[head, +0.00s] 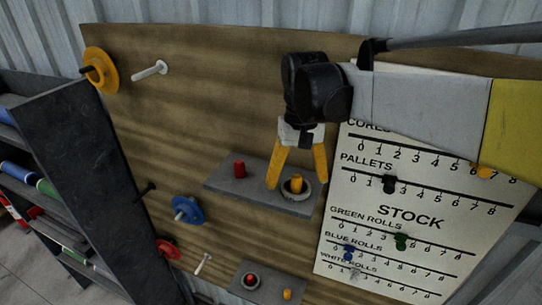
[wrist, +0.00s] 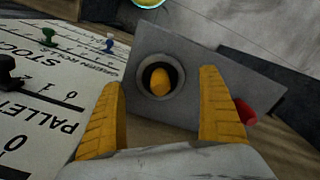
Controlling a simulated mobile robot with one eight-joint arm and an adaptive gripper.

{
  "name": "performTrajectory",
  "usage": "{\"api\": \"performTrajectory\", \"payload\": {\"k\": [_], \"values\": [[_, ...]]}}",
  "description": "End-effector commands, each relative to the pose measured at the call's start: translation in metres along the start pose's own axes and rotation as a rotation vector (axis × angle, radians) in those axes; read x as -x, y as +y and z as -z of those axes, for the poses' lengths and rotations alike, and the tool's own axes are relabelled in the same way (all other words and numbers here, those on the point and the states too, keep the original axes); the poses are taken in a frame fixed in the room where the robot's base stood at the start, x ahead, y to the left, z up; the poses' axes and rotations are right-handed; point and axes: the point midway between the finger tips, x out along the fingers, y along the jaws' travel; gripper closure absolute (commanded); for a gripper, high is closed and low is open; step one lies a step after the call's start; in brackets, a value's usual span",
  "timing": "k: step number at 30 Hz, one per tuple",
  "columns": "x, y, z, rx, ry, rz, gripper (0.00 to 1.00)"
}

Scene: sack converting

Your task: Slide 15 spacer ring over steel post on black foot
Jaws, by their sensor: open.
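A grey ring (head: 308,191) sits around an orange-yellow peg (head: 296,183) on a grey shelf (head: 225,185) fixed to the brown board. In the wrist view the ring (wrist: 139,82) shows face-on with the yellow peg (wrist: 160,82) inside its dark opening. No number is readable on it, so I cannot tell if it is the 15 spacer. My gripper (head: 297,184) is open, its yellow fingers on either side of the ring with gaps. In the wrist view the gripper (wrist: 160,78) is empty between its fingertips. I cannot make out a steel post on a black foot.
A red peg (head: 239,169) stands on the same shelf, left of my fingers. A lower shelf (head: 262,288) holds another ringed red peg and an orange peg. Yellow (head: 103,62) and blue (head: 194,209) discs hang on pegs at left. A STOCK chart (head: 430,230) with coloured markers is at right.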

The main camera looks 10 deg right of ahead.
Motion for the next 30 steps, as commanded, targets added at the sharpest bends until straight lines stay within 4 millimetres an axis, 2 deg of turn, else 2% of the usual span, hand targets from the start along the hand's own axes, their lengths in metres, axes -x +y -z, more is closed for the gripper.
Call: {"api": "performTrajectory", "payload": {"k": [4,11,12,14,18,26,30], "values": [[-0.016,0.000,0.001,0.000,0.000,0.000,0.11],[-0.018,0.000,0.001,0.000,0.000,0.000,0.11],[-0.018,0.000,0.000,0.000,0.000,0.000,0.17],[-0.018,0.000,0.000,0.000,0.000,0.000,0.35],[-0.018,0.000,0.000,0.000,0.000,0.000,0.76],[-0.018,0.000,0.000,0.000,0.000,0.000,0.77],[-0.010,0.000,0.001,0.000,0.000,0.000,0.77]]}}
